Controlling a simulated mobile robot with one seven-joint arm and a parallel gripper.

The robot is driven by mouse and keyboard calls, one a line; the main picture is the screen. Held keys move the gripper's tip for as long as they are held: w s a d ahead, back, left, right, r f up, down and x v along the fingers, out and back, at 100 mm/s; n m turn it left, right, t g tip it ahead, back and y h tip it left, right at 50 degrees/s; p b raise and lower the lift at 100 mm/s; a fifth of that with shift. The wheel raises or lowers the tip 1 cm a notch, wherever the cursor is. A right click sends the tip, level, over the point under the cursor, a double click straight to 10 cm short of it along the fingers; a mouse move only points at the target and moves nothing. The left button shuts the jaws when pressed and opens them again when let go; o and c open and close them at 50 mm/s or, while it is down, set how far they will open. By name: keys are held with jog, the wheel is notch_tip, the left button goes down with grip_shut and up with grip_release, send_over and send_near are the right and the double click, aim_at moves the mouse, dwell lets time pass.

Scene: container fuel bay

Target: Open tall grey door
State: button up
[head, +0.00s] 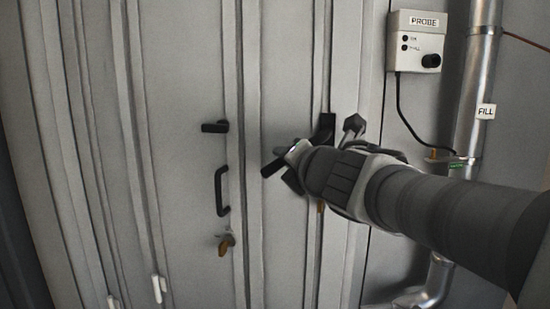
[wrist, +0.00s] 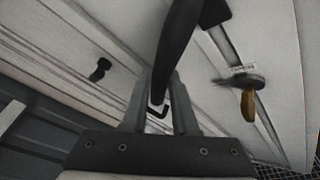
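The tall grey door (head: 283,85) fills the middle of the head view. My gripper (head: 290,158) is in front of it, to the right of the centre seam. A black bar (head: 272,168) pokes out at the fingertips. In the wrist view a thick dark bar (wrist: 182,45) runs down between the fingertips of my gripper (wrist: 164,85). The fingers stand a little apart; I cannot tell whether they clamp the bar. A black fitting (head: 326,127) on the door is partly hidden behind my gripper. A brown key or tag (wrist: 248,103) hangs from a lock beside it.
The panel left of the seam carries a black lever (head: 215,127), a black pull handle (head: 222,190) and a lock with a brown tag (head: 225,244). A PROBE box (head: 414,42) and a metal pipe (head: 473,90) are on the wall at right.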

jog(key=o, duration=0.4)
jog(key=shift+d+f, duration=0.1)
jog(key=shift+f, duration=0.05)
jog(key=shift+s+d+r, duration=0.1)
jog(key=shift+s+r, duration=0.15)
jog(key=shift+s, duration=0.1)
jog(key=p+v, duration=0.7)
jog(key=v, duration=0.9)
jog(key=shift+s, duration=0.25)
jog(key=shift+d, duration=0.1)
